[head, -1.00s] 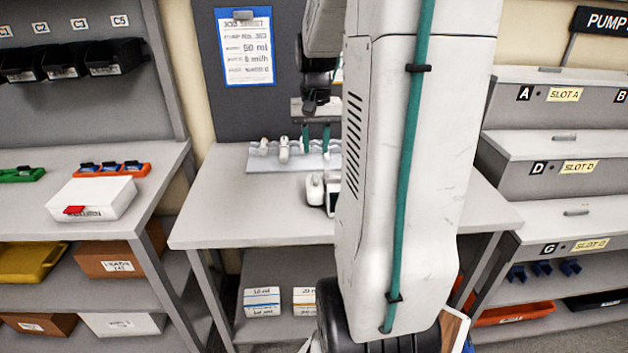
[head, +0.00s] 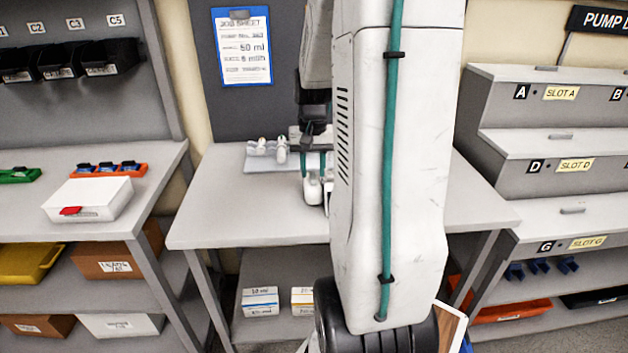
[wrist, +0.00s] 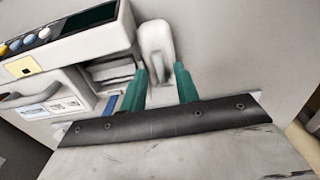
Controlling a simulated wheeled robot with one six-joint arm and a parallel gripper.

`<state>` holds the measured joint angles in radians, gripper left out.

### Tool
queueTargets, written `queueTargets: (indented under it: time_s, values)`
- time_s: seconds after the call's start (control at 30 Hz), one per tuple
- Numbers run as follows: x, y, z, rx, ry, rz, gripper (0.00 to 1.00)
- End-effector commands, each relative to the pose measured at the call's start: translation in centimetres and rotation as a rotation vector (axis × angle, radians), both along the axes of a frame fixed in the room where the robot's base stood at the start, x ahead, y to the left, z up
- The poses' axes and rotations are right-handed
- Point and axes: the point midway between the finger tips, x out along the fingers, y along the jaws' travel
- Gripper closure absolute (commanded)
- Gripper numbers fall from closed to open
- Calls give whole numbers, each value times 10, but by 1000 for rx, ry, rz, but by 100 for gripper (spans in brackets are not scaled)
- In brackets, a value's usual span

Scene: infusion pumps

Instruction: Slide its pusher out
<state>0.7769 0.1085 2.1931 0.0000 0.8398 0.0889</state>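The white pump stands on the middle table. In the wrist view its body (wrist: 62,48) with a dark screen and coloured buttons is at the upper left. A pale rounded block, which looks like the pusher (wrist: 156,42), stands out to the right of the pump. My gripper (wrist: 161,70) has its two green fingers apart, one on each side of the block's near end; I cannot tell whether they touch it. In the head view my gripper (head: 313,172) is low over the white block (head: 312,190), and my arm hides most of the pump.
A pale rack (head: 270,160) with white syringe-like parts lies behind on the table (head: 240,215). A job sheet (head: 243,48) hangs on the back panel. The table's left front is clear. Slot shelves (head: 560,110) stand at the right.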

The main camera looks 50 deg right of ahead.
Motion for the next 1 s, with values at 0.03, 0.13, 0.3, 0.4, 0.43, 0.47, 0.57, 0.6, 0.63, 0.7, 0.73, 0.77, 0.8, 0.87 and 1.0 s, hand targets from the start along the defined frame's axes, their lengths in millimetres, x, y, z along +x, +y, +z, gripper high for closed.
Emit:
queueTargets:
  time_s: [0.03,0.13,0.3,0.4,0.43,0.47,0.57,0.6,0.63,0.7,0.73,0.77,0.8,0.87,1.0]
  values:
    - [0,0,0,0,0,0,69]
    - [0,0,-1,1,1,0,69]
    - [0,0,-6,2,1,0,69]
    - [0,0,-9,1,1,0,69]
    - [0,0,-10,1,1,0,69]
    - [0,0,-11,1,1,0,69]
    - [0,0,-12,0,0,0,69]
    - [0,0,-12,0,0,0,69]
    - [0,0,-12,0,0,0,69]
    - [0,0,-12,0,0,0,69]
    - [0,0,-12,0,0,0,69]
    - [0,0,-12,0,0,0,69]
    - [0,0,-12,0,0,0,69]
    - [0,0,-12,0,0,0,69]
    - [0,0,-12,0,0,0,95]
